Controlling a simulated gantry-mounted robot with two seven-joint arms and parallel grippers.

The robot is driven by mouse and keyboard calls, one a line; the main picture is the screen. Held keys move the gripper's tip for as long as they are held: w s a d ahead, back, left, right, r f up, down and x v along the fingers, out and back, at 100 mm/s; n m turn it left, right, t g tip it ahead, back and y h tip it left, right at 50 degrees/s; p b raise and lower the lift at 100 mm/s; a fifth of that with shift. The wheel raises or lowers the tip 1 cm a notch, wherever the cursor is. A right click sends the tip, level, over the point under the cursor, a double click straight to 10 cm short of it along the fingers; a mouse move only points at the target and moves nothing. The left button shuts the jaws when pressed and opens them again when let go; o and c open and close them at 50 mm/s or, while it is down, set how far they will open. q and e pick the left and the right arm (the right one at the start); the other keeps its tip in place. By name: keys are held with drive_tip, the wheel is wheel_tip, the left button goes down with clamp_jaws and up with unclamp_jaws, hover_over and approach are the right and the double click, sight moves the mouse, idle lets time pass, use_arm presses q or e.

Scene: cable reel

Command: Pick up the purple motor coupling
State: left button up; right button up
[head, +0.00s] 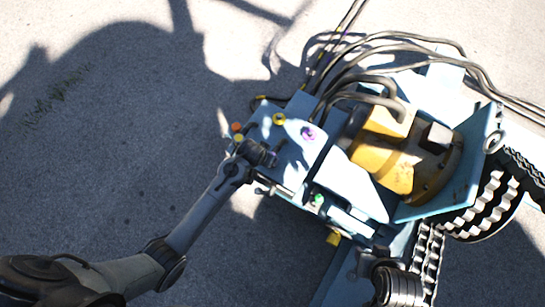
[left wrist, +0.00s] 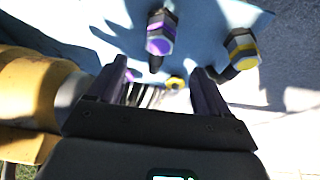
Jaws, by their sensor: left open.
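The purple motor coupling (head: 308,133) sits on the light blue panel of the machine in the head view. In the left wrist view it is a grey hex fitting with a purple band (left wrist: 161,38), near the top centre. My left gripper (head: 268,158) is over the panel, to the lower left of the coupling. In the left wrist view its two dark fingers (left wrist: 158,85) are apart with nothing held between them. The coupling appears beyond the fingertips, apart from them.
A yellow-banded coupling (left wrist: 241,48) stands right of the purple one; it shows in the head view too (head: 279,119). An orange fitting (head: 236,127) and a green one (head: 319,199) are nearby. Dark cables (head: 365,50) arch above. A yellow motor (head: 385,165) stands right.

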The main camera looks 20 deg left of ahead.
use_arm(q)
drive_tip(key=b+x, duration=0.2)
drive_tip(key=x, duration=0.3)
drive_tip(key=shift+f, duration=0.15)
drive_tip(key=b+x, duration=0.2)
drive_tip(key=x, duration=0.2)
drive_tip(key=shift+s, duration=0.1)
drive_tip(key=shift+w+f+b, duration=0.25)
drive_tip(key=shift+f+b, duration=0.15)
drive_tip(key=shift+d, duration=0.1)
drive_tip(key=c, duration=1.2)
